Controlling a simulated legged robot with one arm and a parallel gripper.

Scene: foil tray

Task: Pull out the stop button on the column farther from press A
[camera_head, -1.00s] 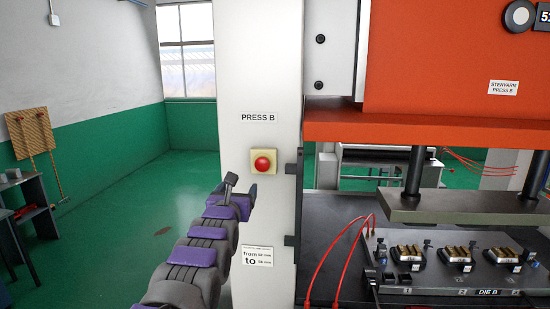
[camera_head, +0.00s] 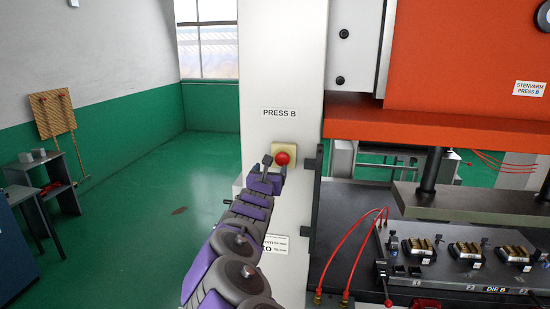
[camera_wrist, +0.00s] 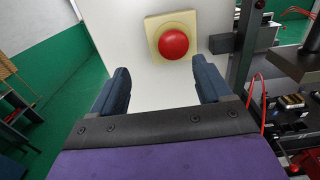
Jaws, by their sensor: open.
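A red stop button (camera_head: 282,158) sits on a yellow box (camera_head: 290,150) on the white column (camera_head: 281,60) labelled PRESS B. It shows in the wrist view as a round red knob (camera_wrist: 173,44) on its yellow plate (camera_wrist: 153,28). My gripper (camera_head: 273,164) is just in front of the button in the head view and covers part of the box. In the wrist view my gripper (camera_wrist: 160,88) is open and empty, its two dark fingers apart. The button appears above and between the fingertips, not between the jaws.
A dark hinge bracket (camera_wrist: 224,43) is right of the button. The orange press (camera_head: 450,70) and die B (camera_head: 470,262) with red hoses (camera_head: 350,245) stand right of the column. The green floor at left is open, with a dark shelf (camera_head: 45,190) beyond.

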